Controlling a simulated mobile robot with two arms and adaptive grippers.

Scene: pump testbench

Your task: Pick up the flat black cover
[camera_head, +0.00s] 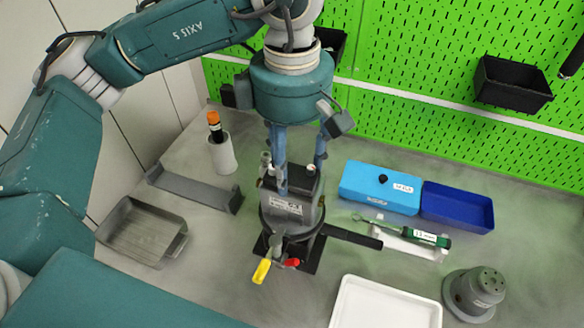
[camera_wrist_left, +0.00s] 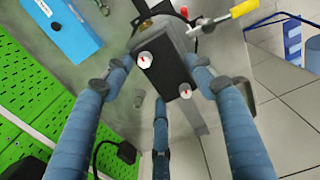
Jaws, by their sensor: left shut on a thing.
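The flat black cover (camera_head: 301,181) is at the top of the grey pump unit (camera_head: 290,213). My left gripper (camera_head: 299,176) comes down from above with its blue fingers around the cover and is shut on it. In the left wrist view the cover (camera_wrist_left: 172,72) lies between the fingers of my left gripper (camera_wrist_left: 160,76), with white round caps at two of its corners. I cannot tell whether the cover is apart from the unit below. My right gripper is not in view.
A yellow-handled valve (camera_head: 262,270) and a red one (camera_head: 292,262) stick out at the unit's front. A blue box (camera_head: 380,188), a green-handled tool (camera_head: 420,235), a white tray (camera_head: 385,305) and a grey round part (camera_head: 475,292) stand to the right. A green pegboard (camera_head: 430,60) rises behind.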

